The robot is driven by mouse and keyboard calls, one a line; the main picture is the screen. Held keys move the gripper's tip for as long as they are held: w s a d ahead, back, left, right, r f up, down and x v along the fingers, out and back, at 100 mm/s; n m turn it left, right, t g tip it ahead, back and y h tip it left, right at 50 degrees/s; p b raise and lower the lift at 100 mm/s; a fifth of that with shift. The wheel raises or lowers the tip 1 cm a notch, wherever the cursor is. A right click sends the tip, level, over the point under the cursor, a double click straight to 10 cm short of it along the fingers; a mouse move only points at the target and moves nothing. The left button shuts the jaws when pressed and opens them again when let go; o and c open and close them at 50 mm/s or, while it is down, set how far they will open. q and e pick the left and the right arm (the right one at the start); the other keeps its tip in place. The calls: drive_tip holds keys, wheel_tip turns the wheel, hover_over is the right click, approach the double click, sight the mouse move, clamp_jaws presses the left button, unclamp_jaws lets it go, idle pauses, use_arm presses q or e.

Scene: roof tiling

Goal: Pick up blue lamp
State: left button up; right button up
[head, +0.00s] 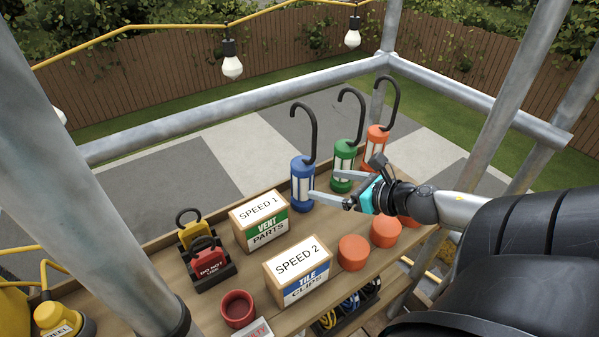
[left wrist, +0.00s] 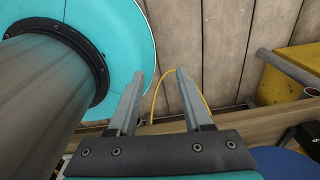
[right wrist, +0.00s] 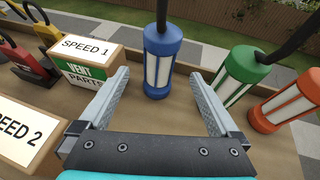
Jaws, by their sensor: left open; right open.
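The blue lamp (head: 302,184) stands upright on the wooden shelf, with a black hook rising from its top. It also shows in the right wrist view (right wrist: 162,62), ahead of and between the open fingers. My right gripper (head: 322,186) is open and empty, coming in from the right, with one finger reaching near the lamp's lower part. In the right wrist view the right gripper's fingers (right wrist: 160,100) stand apart, with the lamp a little beyond them. My left gripper (left wrist: 155,95) is open and empty, seen only in its wrist view, above wooden planks and a yellow cable.
A green lamp (head: 343,164) and an orange lamp (head: 374,148) stand to the right of the blue one. The vent parts box (head: 259,221) is close on its left. The tile clips box (head: 297,270) and orange cylinders (head: 353,252) are nearer. Metal scaffold poles (head: 235,110) surround the shelf.

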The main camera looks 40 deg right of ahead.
sight(311, 181)
drive_tip(key=b+x, duration=0.2)
drive_tip(key=x, duration=0.2)
drive_tip(key=shift+w+f, duration=0.15)
drive_tip(key=shift+w, duration=0.05)
drive_tip(key=shift+b+x, duration=0.4)
drive_tip(key=shift+x, duration=0.6)
drive_tip(key=shift+b+x, duration=0.55)
drive_tip(key=shift+x, duration=0.25)
drive_tip(key=shift+w+a+f+b, duration=0.1)
drive_tip(key=shift+w+b, duration=0.2)
drive_tip(key=shift+w, duration=0.25)
drive_tip(key=shift+w+f, duration=0.15)
drive_tip(key=shift+w, duration=0.35)
drive_tip(key=shift+w+a+f+b, duration=0.1)
drive_tip(key=shift+w+f+b, duration=0.1)
drive_tip(key=shift+w+b, duration=0.15)
use_arm(q)
drive_tip(key=w+a+f, duration=0.2)
drive_tip(key=w+f, duration=0.1)
drive_tip(key=f, duration=0.2)
drive_tip(key=shift+w+f+t, duration=0.2)
drive_tip(key=shift+w+t, duration=0.1)
drive_tip(key=shift+w, duration=0.1)
use_arm(e)
drive_tip(key=shift+w+a+f, duration=0.1)
drive_tip(key=shift+w+f, duration=0.1)
drive_tip(key=shift+w, duration=0.25)
